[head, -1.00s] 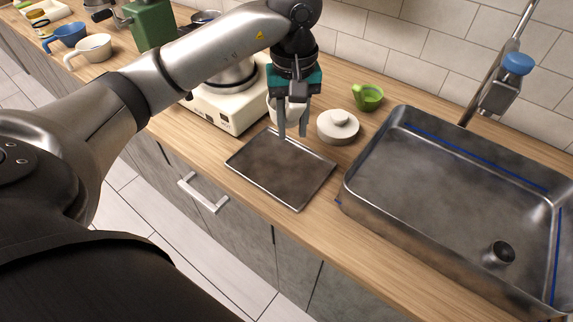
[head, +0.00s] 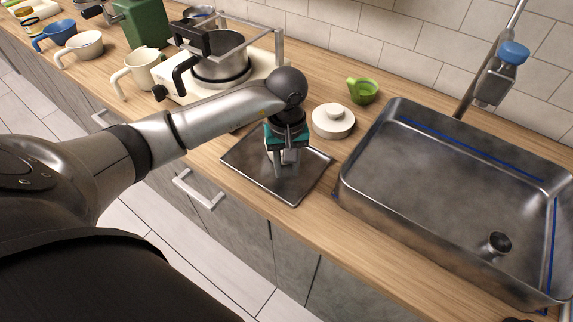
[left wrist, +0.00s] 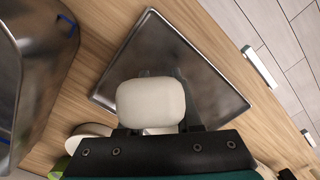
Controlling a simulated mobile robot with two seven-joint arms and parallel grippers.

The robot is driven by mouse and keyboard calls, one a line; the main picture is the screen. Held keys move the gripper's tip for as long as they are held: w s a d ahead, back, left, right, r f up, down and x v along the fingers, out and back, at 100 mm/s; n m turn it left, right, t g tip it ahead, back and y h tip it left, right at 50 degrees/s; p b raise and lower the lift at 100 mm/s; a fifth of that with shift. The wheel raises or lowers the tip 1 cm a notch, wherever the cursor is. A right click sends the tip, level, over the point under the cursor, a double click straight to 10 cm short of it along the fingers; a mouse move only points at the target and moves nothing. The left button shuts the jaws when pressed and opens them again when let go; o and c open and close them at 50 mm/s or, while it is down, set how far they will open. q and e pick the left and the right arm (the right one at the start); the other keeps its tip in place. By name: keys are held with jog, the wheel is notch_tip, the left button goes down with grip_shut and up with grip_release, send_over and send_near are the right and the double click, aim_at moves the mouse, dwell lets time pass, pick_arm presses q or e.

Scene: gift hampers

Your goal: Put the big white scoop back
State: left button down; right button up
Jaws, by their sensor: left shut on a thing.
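My left gripper (head: 284,168) points down low over the dark metal tray (head: 255,178) on the counter. In the left wrist view my left gripper (left wrist: 160,122) is shut on a smooth, rounded white thing (left wrist: 150,100), which looks like the white scoop. Its handle is hidden, and in the head view the hand mostly covers it. The tray (left wrist: 215,85) lies below it in the wrist view. I cannot tell whether the white thing touches the tray. My right gripper is not in view.
A white knobbed lid or dish (head: 333,121) and a green scoop (head: 362,91) stand behind the tray. The metal sink (head: 390,215) is at right. A stove with a pot (head: 220,66), a cream mug (head: 140,66), a pale scoop (head: 84,46) and a blue scoop (head: 53,36) are at left.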

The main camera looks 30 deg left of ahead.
pick_arm(q)
jog(key=c, duration=1.1)
grip_release()
jog(key=shift+f, duration=0.15)
jog(key=o, duration=0.5)
jog(key=shift+r, duration=0.2)
jog(key=shift+r, duration=0.35)
notch_tip(320, 180, up, 11)
jog(key=shift+r, duration=0.2)
